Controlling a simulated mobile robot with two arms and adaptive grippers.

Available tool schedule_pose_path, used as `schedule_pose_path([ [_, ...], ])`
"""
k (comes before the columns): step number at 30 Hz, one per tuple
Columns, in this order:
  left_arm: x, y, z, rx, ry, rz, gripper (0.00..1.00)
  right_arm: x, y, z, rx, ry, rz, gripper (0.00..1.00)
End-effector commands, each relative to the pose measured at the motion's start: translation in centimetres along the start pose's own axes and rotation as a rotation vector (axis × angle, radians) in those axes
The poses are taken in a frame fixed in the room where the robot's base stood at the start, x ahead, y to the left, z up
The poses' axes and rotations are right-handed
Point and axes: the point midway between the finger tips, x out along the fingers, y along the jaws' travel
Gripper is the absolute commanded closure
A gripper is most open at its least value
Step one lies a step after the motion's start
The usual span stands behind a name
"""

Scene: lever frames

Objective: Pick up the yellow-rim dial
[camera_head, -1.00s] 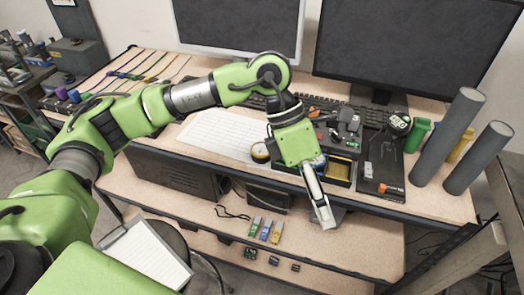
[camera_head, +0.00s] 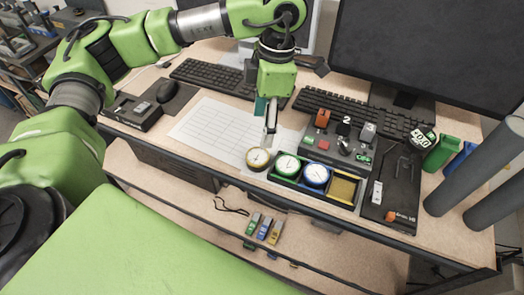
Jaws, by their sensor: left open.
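The yellow-rim dial (camera_head: 258,159), with a pale face, lies on the desk just left of the tray, near the front edge. A tray (camera_head: 303,186) beside it holds a green-rim dial (camera_head: 288,166) and a blue-rim dial (camera_head: 316,175) in their compartments. Its right compartment (camera_head: 344,188) has a yellow interior and looks empty. My left gripper (camera_head: 269,138) is open and points down, just behind and slightly right of the yellow-rim dial in the picture. The gap in height between them is hard to tell. My right gripper is out of view.
A control box (camera_head: 336,146) with blocks and buttons stands behind the tray. A black board (camera_head: 396,190) with a small meter lies to the right, with grey cylinders (camera_head: 467,174) beyond. A white sheet (camera_head: 212,130) lies flat to the left. A monitor (camera_head: 427,55) stands behind.

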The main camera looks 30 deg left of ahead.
Motion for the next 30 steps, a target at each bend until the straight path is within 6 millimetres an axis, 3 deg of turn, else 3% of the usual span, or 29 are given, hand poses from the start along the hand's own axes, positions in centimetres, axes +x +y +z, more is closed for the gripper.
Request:
schedule_pose_path([
  [6,4.2,-0.1,-0.1,0.000,0.003,-0.003,0.40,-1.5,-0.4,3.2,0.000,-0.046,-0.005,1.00],
  [9,5.5,-0.1,-0.1,0.000,0.002,-0.002,0.40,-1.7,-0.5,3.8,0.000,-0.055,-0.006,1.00],
  [16,7.0,-0.2,-0.1,0.001,0.002,-0.003,0.40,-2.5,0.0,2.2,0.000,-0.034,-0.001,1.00],
  [21,9.4,-0.5,0.0,0.001,0.003,-0.003,0.40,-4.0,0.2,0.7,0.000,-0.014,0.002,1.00],
  [25,11.0,-0.4,0.1,0.000,0.000,-0.002,0.40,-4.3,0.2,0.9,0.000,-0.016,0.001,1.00],
  [30,11.5,-0.4,0.1,0.001,-0.001,-0.001,0.40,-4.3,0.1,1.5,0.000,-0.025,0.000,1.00],
])
